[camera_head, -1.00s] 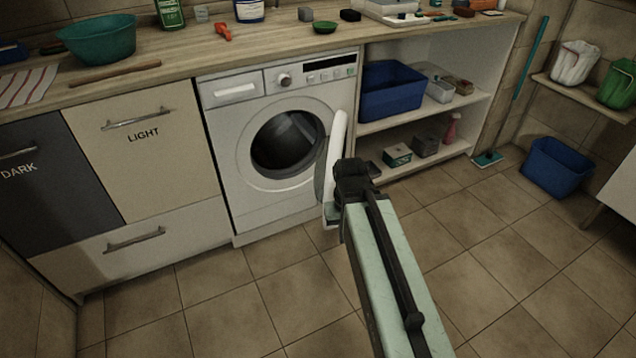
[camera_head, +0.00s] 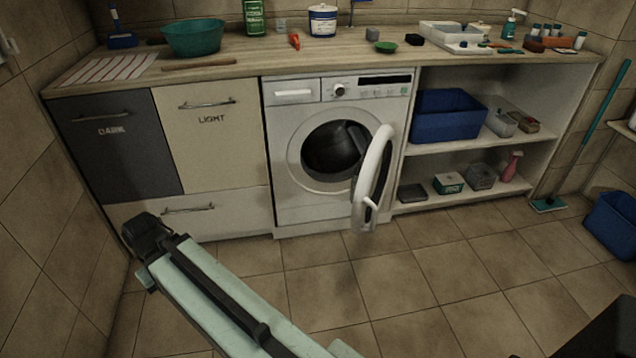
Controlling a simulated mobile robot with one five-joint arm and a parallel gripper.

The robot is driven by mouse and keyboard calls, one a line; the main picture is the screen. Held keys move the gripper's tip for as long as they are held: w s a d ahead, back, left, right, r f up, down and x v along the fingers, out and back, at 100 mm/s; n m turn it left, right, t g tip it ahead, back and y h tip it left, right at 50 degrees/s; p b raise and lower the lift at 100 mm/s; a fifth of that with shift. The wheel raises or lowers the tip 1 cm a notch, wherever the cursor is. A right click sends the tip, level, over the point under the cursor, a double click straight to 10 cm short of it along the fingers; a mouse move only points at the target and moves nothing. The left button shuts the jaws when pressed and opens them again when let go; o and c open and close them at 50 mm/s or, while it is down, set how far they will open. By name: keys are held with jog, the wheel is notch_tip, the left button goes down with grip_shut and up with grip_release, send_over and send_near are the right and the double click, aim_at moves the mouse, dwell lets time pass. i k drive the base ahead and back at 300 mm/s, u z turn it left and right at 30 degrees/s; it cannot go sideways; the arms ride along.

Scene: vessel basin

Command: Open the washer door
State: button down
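The white washing machine (camera_head: 285,190) stands under the wooden counter, between the cupboards and the open shelves. Its round door (camera_head: 372,180) stands wide open, swung out to the right and seen nearly edge-on. The dark drum opening (camera_head: 333,150) is exposed, and something dark grey shows inside. My gripper (camera_head: 140,232) is at the lower left, in front of the drawer below the light cupboard, well apart from the washer door. Its fingers are dark and small here, so their opening does not show.
Left of the washer are the dark cupboard (camera_head: 112,145), the light cupboard (camera_head: 212,135) and a drawer (camera_head: 190,212). Right are shelves with a blue bin (camera_head: 445,115). A blue bucket (camera_head: 612,225) stands at the far right. The tiled floor (camera_head: 400,285) before the washer is clear.

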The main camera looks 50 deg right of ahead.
aim_at(363, 217)
jog(key=u, duration=1.2)
jog(key=k, duration=0.9)
jog(key=z, duration=0.8)
jog(key=i, duration=1)
jog(key=z, duration=0.05)
